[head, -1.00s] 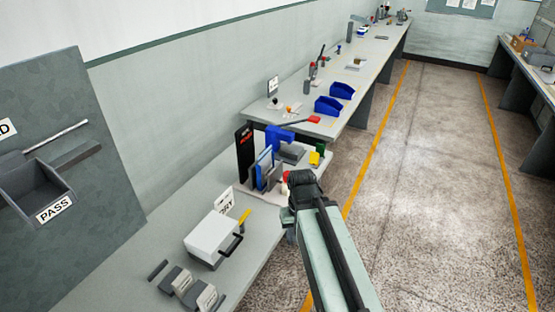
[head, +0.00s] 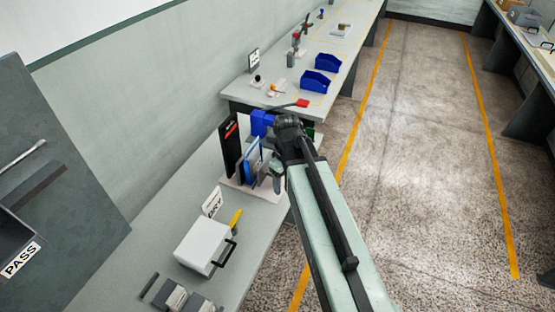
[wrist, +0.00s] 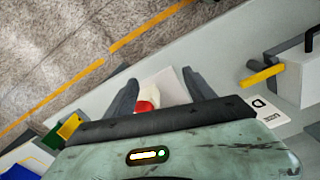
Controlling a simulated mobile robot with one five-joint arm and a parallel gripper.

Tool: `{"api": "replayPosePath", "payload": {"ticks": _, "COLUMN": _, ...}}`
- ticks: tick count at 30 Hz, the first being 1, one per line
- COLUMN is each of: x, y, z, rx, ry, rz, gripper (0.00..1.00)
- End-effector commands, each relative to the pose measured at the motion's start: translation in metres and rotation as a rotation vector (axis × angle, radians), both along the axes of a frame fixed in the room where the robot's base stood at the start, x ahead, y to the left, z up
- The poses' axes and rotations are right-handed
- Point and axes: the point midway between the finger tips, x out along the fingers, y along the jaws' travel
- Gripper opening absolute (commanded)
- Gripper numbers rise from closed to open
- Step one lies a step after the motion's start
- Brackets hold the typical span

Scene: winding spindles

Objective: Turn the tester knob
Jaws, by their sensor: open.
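My gripper (wrist: 160,77) is open, with its two dark fingers pointing down over the bench in the wrist view. A small red and cream piece (wrist: 147,104) shows between the fingers, nearer the left one, with its lower part hidden by my wrist. It stands at a pale plate (wrist: 172,88). I cannot tell for sure whether this piece is the tester knob, or whether a finger touches it. In the head view my gripper (head: 277,180) is beside a blue device (head: 262,122), and my arm hides the red and cream piece.
A black panel (head: 230,145) and upright blue-grey plates (head: 254,160) stand close left of my gripper. A white box with a black handle (head: 204,246) and a yellow bar (head: 236,219) lie nearer. Blue bins (head: 320,82) stand on the far bench. The floor on the right is clear.

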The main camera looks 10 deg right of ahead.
Motion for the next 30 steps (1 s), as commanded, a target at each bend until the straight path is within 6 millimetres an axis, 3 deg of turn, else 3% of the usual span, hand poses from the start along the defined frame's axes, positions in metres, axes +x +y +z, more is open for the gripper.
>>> {"api": "replayPosePath", "payload": {"ticks": 1, "x": 0.022, "y": 0.0, "z": 0.028, "rx": 0.0, "ry": -0.001, "rz": 0.153, "gripper": 0.63}}
{"api": "replayPosePath", "payload": {"ticks": 3, "x": 0.041, "y": 0.0, "z": 0.04, "rx": -0.002, "ry": -0.001, "rz": 0.381, "gripper": 0.63}}
{"api": "replayPosePath", "payload": {"ticks": 9, "x": 0.079, "y": 0.001, "z": 0.059, "rx": -0.004, "ry": 0.003, "rz": 0.908, "gripper": 0.63}}
{"api": "replayPosePath", "payload": {"ticks": 12, "x": 0.086, "y": 0.001, "z": 0.061, "rx": -0.003, "ry": 0.005, "rz": 1.034, "gripper": 0.63}}
{"api": "replayPosePath", "payload": {"ticks": 20, "x": 0.086, "y": 0.001, "z": 0.053, "rx": -0.003, "ry": 0.005, "rz": 1.077, "gripper": 0.63}}
{"api": "replayPosePath", "payload": {"ticks": 30, "x": 0.086, "y": 0.001, "z": -0.001, "rx": -0.003, "ry": 0.005, "rz": 1.074, "gripper": 0.63}}
